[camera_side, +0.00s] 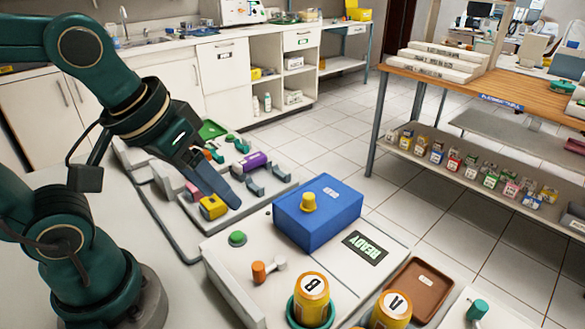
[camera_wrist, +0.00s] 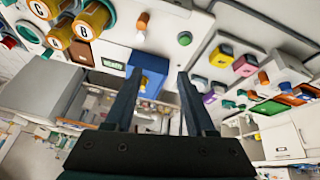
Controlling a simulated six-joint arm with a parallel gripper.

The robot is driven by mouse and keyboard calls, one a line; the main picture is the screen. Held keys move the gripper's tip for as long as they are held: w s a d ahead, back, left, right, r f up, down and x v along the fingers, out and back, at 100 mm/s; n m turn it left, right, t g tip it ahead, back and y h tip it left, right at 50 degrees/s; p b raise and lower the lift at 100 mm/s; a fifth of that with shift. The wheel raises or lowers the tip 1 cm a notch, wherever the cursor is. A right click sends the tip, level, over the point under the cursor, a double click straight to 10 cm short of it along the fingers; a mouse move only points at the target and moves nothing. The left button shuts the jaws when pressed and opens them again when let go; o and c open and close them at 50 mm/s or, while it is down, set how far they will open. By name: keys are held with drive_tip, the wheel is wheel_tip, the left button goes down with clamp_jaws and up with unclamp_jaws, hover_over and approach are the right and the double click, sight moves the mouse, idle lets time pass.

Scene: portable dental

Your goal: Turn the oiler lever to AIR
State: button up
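A lever with an orange knob and short pale arm (camera_side: 268,269) stands on the white panel (camera_side: 235,285), left of the can marked B. In the wrist view an orange lever (camera_wrist: 142,20) shows above the blue box. I read no AIR or oiler label, so I cannot tell for certain which lever is the oiler's or its setting. My gripper (camera_side: 228,196) hangs over the tray of coloured parts, apart from the lever. In the wrist view my gripper (camera_wrist: 157,77) has its two fingers spread, with nothing held between them.
A blue box (camera_side: 318,217) with a yellow knob stands on the panel, near a green button (camera_side: 237,238) and a READY display (camera_side: 365,248). Yellow cans B (camera_side: 311,301) and A (camera_side: 391,312) stand in front. A yellow block (camera_side: 213,208) lies close under my fingers.

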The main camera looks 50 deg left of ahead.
wheel_tip(320, 180, down, 2)
drive_tip(key=w+d+f+n+g, duration=0.1)
drive_tip(key=w+d+g, duration=0.1)
drive_tip(key=w, duration=0.1)
drive_tip(key=g, duration=0.3)
hover_over(258, 265)
wheel_tip(258, 265, down, 4)
drive_tip(key=shift+w+a+r, duration=0.1)
drive_tip(key=shift+w, duration=0.05)
drive_tip(key=shift+s+f, duration=0.2)
drive_tip(key=shift+f, duration=2.7)
drive_tip(key=shift+c, duration=0.3)
clamp_jaws()
